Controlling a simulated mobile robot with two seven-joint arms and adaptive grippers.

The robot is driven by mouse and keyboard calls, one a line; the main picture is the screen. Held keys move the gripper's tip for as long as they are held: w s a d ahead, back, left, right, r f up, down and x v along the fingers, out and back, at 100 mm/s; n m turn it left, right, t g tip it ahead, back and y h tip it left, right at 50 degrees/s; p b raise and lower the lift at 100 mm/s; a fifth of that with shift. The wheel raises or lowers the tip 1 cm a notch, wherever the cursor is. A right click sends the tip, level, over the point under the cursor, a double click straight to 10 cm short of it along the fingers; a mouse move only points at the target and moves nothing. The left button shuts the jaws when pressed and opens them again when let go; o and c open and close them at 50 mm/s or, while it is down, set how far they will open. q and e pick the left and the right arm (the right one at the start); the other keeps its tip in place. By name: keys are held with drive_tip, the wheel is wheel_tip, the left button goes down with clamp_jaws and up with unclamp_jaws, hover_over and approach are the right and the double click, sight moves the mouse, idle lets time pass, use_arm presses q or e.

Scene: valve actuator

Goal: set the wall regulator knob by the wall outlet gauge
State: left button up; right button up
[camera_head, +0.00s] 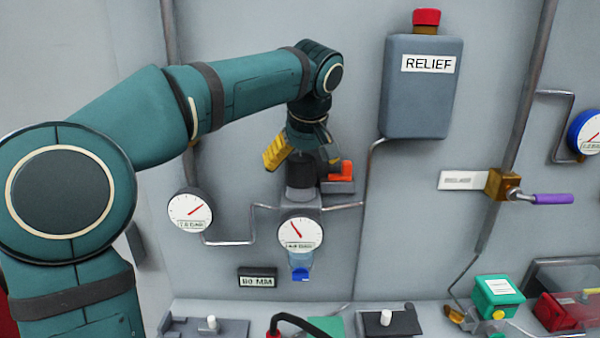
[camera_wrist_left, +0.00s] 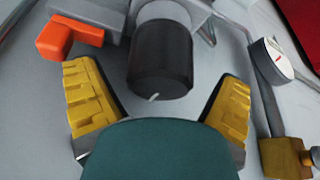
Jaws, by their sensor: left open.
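The black regulator knob (camera_head: 300,172) sits on a grey body on the wall. In the left wrist view the knob (camera_wrist_left: 162,62) shows a short white mark on its near rim. My left gripper (camera_head: 304,157) is open, its yellow fingers on either side of the knob. In the wrist view the left gripper (camera_wrist_left: 158,85) shows a gap between each finger and the knob. A round gauge (camera_head: 299,233) sits just below the regulator, its red needle pointing up-left. Another gauge (camera_head: 189,210) sits to the left on the same pipe, needle up-right. Which is the outlet gauge is unclear. My right gripper is out of view.
An orange-red part (camera_head: 341,171) sits close to the right of the knob; it also shows in the wrist view (camera_wrist_left: 70,38). A grey RELIEF box (camera_head: 422,95) hangs upper right. A purple-handled valve (camera_head: 553,199) is further right. A bench with fixtures runs along the bottom.

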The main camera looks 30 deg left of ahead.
use_arm(q)
drive_tip(key=shift+x, duration=0.85)
drive_tip(key=c, duration=1.2)
drive_tip(key=shift+o, duration=0.2)
drive_tip(key=m, duration=0.2)
drive_tip(key=m+t+h+p, duration=0.1)
drive_tip(key=m, duration=0.1)
drive_tip(key=shift+w+d+r+m, duration=0.1)
drive_tip(key=shift+w+r+m, duration=0.05)
drive_tip(key=shift+m, duration=0.25)
drive_tip(key=o, duration=1.2)
drive_tip(key=shift+c, duration=0.2)
